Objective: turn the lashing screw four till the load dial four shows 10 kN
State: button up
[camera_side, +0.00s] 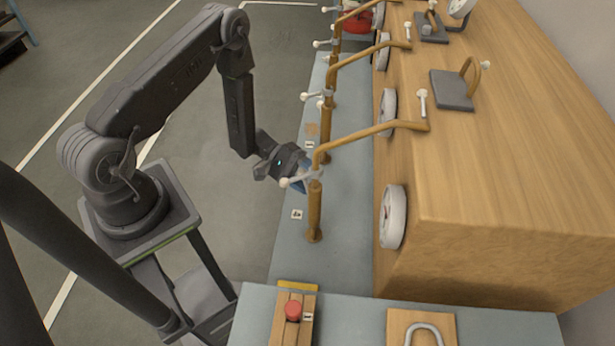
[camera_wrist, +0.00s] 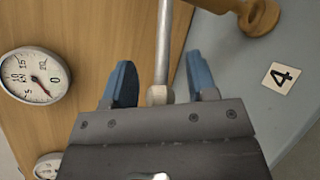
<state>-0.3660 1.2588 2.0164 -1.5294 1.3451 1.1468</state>
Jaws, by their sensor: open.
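Lashing screw four is the bronze post (camera_side: 315,215) nearest the side camera, with a grey crossbar (camera_wrist: 164,40) ending in a pale knob (camera_wrist: 157,95). My gripper (camera_side: 303,176) is at this crossbar. In the wrist view my gripper (camera_wrist: 158,64) is open, its blue fingers on either side of the bar and knob, with gaps visible on both sides. A label reading 4 (camera_wrist: 280,78) lies on the grey bench. Load dial four (camera_side: 393,216) is the nearest white dial on the wooden block. A dial, apparently the same one, shows in the wrist view (camera_wrist: 35,76); its needle points lower right, exact reading unclear.
Several similar bronze posts with bent arms reach over to the wooden block (camera_side: 480,170) farther back. A red button (camera_side: 292,309) and a metal loop on a board (camera_side: 422,326) are at the front. Open floor (camera_side: 215,190) lies left of the bench (camera_side: 345,230).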

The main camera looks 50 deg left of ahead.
jog(key=shift+c, duration=0.3)
grip_shut()
dwell(0.3)
